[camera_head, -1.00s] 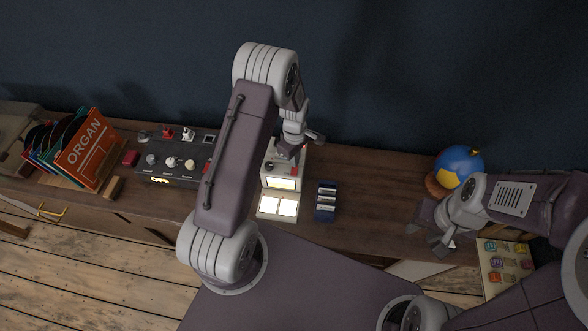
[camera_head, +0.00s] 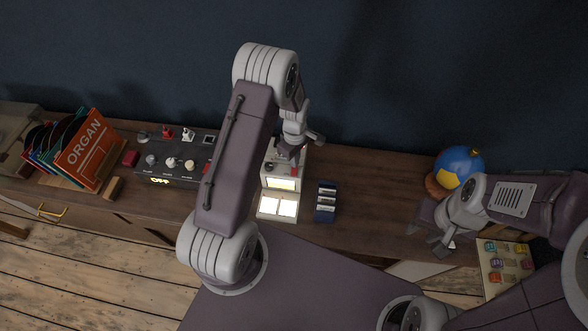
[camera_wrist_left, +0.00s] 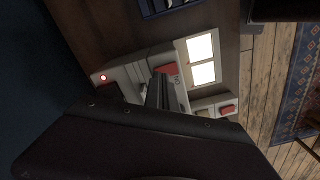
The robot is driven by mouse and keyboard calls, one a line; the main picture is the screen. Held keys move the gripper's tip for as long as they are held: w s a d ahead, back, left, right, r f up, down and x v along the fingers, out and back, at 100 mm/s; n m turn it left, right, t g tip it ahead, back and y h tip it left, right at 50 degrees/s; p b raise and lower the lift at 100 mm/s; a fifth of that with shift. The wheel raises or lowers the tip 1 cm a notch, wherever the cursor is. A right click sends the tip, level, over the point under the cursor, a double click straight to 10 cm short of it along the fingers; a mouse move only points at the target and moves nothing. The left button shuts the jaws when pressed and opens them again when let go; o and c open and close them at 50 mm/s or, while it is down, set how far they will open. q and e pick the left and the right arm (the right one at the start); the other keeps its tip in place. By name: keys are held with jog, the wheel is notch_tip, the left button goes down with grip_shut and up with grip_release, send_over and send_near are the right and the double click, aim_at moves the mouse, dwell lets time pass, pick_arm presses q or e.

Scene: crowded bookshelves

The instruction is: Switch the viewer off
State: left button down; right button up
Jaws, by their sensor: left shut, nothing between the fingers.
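The viewer (camera_head: 269,184) is a pale box on the shelf top, with a lit window and two bright lit panels (camera_head: 277,206) at its front. A red part (camera_head: 295,173) shows on its top. In the left wrist view the viewer's lit panels (camera_wrist_left: 201,60) glow, with a red part (camera_wrist_left: 167,69) beside the fingers and a small red light (camera_wrist_left: 103,77) lit. My left gripper (camera_head: 288,153) is shut and empty, low over the back of the viewer; its fingers (camera_wrist_left: 158,92) hide part of the top. I cannot tell whether they touch it. My right gripper (camera_head: 439,241) appears open, far right, and empty.
A dark console (camera_head: 172,160) with knobs and a lit display stands left of the viewer. A small dark blue rack (camera_head: 325,201) stands close on its right. Shelf between rack and globe is clear.

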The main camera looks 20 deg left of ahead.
pick_arm(q)
jog(key=shift+f+b, duration=0.7)
jog(key=shift+f, duration=0.25)
dwell(0.8)
notch_tip(320, 180, up, 7)
jog(key=p, duration=0.6)
jog(key=shift+r, duration=0.15)
dwell(0.3)
